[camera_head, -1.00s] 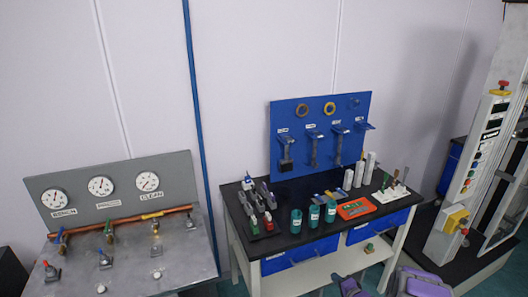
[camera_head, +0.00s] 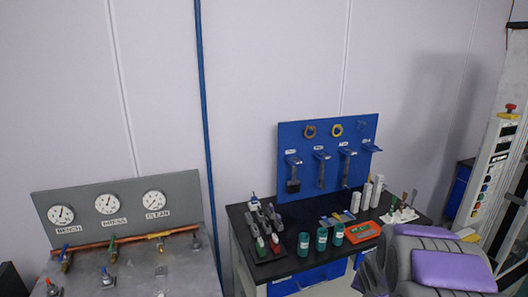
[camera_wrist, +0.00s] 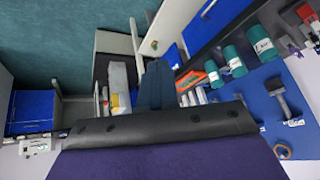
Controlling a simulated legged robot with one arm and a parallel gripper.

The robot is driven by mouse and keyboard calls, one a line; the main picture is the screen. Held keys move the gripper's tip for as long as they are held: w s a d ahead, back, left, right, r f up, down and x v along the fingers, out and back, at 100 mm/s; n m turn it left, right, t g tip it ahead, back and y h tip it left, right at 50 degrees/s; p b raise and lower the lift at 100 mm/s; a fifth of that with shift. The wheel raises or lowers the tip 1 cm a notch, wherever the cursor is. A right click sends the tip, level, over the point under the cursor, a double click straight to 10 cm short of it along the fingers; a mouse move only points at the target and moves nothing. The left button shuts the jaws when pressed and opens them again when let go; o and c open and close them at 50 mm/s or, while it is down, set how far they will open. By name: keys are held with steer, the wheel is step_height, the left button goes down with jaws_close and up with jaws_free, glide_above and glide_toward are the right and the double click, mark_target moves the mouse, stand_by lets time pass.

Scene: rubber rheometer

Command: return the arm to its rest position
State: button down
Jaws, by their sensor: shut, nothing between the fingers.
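My arm, purple and grey, shows at the lower right of the head view. My gripper (camera_head: 374,272) is at its left end, in front of the right part of the black-topped bench (camera_head: 237,222). In the wrist view my gripper (camera_wrist: 155,80) points up the picture as a dark, narrow pair of fingers, shut with nothing between them. The arm hides the bench's right front and part of the floor.
A gauge panel (camera_head: 117,207) is at left. A tall machine with a control panel (camera_head: 494,170) is at right.

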steer(key=s+a+r+n+g, duration=0.2)
steer(key=s+a+r, duration=0.2)
steer(key=s, duration=0.9)
steer(key=s+a+r+n+g+y, duration=0.1)
steer(key=s+a, duration=0.5)
steer(key=s, duration=0.7)
steer(key=s+a+r+n+g+y, duration=0.1)
steer(key=s+a+r+n+g, duration=0.2)
steer(key=s, duration=1)
steer(key=a+r+g, duration=0.1)
steer(key=a+r, duration=0.2)
steer(key=r, duration=0.1)
steer(key=shift+s+r+n+g, duration=0.25)
steer(key=shift+r+n+g, duration=0.1)
steer(key=shift+n+g, duration=0.05)
